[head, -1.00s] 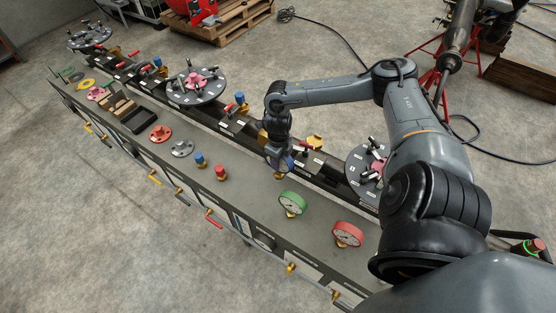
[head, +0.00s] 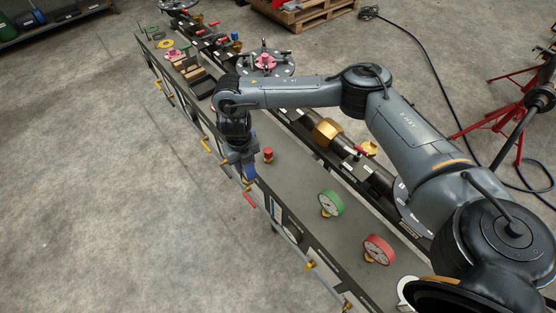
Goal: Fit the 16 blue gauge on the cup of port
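My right gripper (head: 239,158) is at the end of the arm that comes in from the right. It hangs over the front edge of the bench, left of a small red-topped fitting. A blue part (head: 249,172), seemingly the blue gauge, shows at its fingertips and looks gripped. Its face is turned away and the fingers are partly hidden. A large brass fitting (head: 326,132) sits on the dark pipe behind the bench top, with a yellow fitting (head: 370,148) to its right. I cannot tell which one is the port's cup. My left gripper is out of view.
A green gauge (head: 331,203) and a red gauge (head: 378,249) stand on the bench top (head: 297,192). The red-topped fitting (head: 268,155) is close to the gripper. A flanged disc (head: 265,62) stands farther back. Valve handles line the front edge.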

